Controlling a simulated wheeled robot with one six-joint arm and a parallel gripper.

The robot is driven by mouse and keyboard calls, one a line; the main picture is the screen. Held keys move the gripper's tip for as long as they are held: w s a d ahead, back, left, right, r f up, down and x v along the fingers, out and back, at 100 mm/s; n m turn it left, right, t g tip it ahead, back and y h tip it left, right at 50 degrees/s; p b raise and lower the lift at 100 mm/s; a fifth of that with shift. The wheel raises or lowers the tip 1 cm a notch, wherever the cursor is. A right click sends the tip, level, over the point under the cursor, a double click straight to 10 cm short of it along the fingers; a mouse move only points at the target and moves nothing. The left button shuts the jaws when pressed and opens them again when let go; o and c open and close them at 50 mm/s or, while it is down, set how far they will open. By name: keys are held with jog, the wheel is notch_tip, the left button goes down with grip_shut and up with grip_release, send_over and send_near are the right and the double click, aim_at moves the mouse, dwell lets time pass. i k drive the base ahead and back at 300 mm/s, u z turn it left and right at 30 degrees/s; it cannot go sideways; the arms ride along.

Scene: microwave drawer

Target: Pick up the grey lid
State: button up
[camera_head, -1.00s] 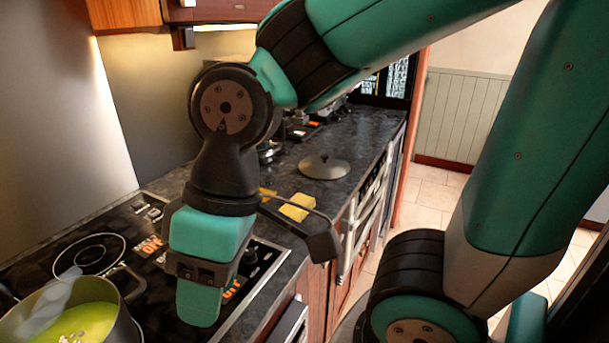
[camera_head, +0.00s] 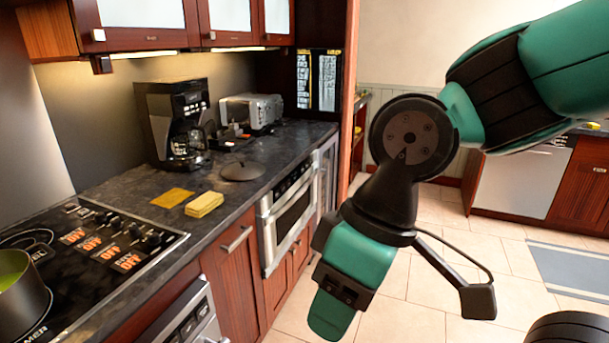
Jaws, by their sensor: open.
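The grey lid (camera_head: 242,172) is a round, shallow disc with a small knob on top. It lies flat on the dark countertop (camera_head: 130,195), near the counter's front edge. My gripper (camera_head: 328,312) points down over the floor, in front of the counter and to the right of the lid. It is open, and nothing shows in it. The gap between its fingers is hard to see from this angle. The lid is in full view and apart from the gripper.
A yellow sponge (camera_head: 204,204) and a flat yellow cloth (camera_head: 172,197) lie left of the lid. A coffee maker (camera_head: 178,125) and a toaster oven (camera_head: 251,111) stand behind it. A pot (camera_head: 22,305) sits on the stove (camera_head: 95,250).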

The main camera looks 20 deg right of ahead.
aim_at(244, 169)
jog(key=z, duration=0.6)
jog(key=i, duration=0.55)
jog(key=z, duration=0.45)
jog(key=i, duration=1.6)
jog(key=u, duration=1.15)
jog(key=i, duration=0.65)
jog(key=u, duration=0.75)
